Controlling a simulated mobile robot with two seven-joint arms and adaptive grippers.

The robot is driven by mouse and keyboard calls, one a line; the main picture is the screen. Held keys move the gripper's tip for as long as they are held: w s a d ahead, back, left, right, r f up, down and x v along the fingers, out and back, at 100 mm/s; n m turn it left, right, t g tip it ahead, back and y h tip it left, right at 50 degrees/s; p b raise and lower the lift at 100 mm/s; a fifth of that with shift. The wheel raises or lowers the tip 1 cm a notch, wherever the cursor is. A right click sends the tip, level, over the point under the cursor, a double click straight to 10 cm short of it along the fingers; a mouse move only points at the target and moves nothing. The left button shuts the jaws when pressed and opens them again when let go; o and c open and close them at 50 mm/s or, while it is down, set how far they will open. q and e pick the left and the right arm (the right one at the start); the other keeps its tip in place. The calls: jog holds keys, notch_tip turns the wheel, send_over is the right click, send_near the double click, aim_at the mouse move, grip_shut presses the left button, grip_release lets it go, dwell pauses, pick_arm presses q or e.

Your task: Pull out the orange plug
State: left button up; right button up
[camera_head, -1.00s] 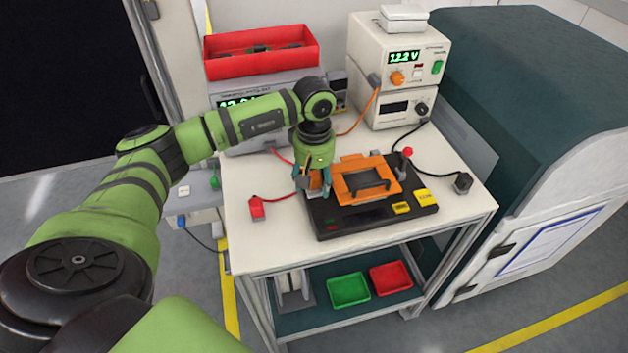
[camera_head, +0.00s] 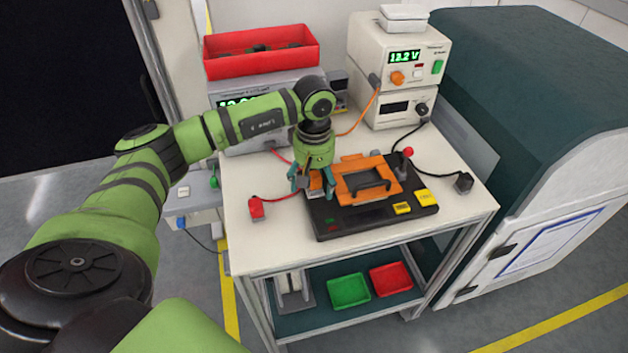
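The black test fixture (camera_head: 345,225) lies on the white table, with an orange frame and dark handle (camera_head: 368,188) on top. My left gripper (camera_head: 312,186) points down at the fixture's left rear edge. Its two fingers are spread apart. A small orange part, perhaps the orange plug (camera_head: 317,181), shows between and behind the fingers; mostly hidden, so I cannot tell whether they touch it. An orange cable (camera_head: 361,118) runs from the power supply (camera_head: 402,58) down behind my gripper. My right gripper is not in view.
A red plug (camera_head: 256,207) on a red cable lies left of the fixture. A black plug (camera_head: 463,182) lies to the right. A red bin (camera_head: 262,68) sits on an instrument at the back. Green (camera_head: 348,290) and red trays (camera_head: 391,278) are on the lower shelf.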

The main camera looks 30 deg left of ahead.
aim_at(314, 174)
pick_arm(q)
jog(key=shift+r, duration=0.1)
notch_tip(314, 174, up, 12)
dwell(0.5)
